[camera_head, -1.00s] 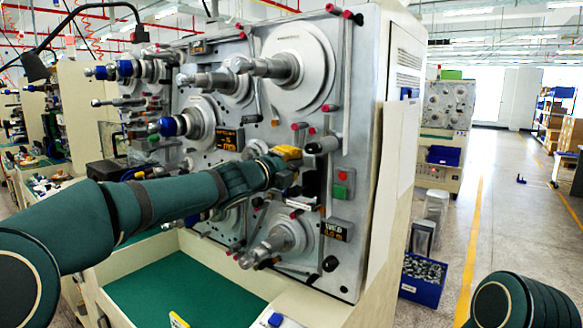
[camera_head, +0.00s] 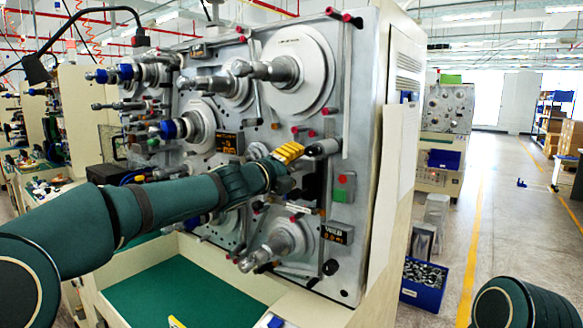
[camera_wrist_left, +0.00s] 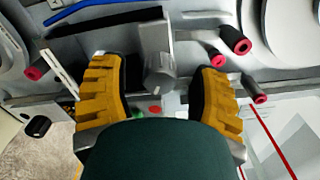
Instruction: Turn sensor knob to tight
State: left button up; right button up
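The sensor knob appears to be the grey knob (camera_wrist_left: 158,78) on a metal bracket, seen in the left wrist view. In the head view a grey cylindrical knob (camera_head: 322,147) stands out from the machine's front panel, just right of my left gripper (camera_head: 290,153). In the left wrist view the yellow ridged fingers of my left gripper (camera_wrist_left: 160,95) are wide apart, one on each side of the knob, with gaps between. The gripper is open and holds nothing. I cannot read the knob's setting. My right gripper is out of view; only part of my right arm shows at lower right.
The winding machine panel (camera_head: 362,110) carries several spindles, red-tipped pins and a switch box (camera_head: 343,188) with a green button below the knob. Red-tipped pins (camera_wrist_left: 233,40) lie close to the right finger. A green work surface (camera_head: 185,290) is below.

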pick_arm(q)
jog(key=v, duration=1.2)
dwell(0.4)
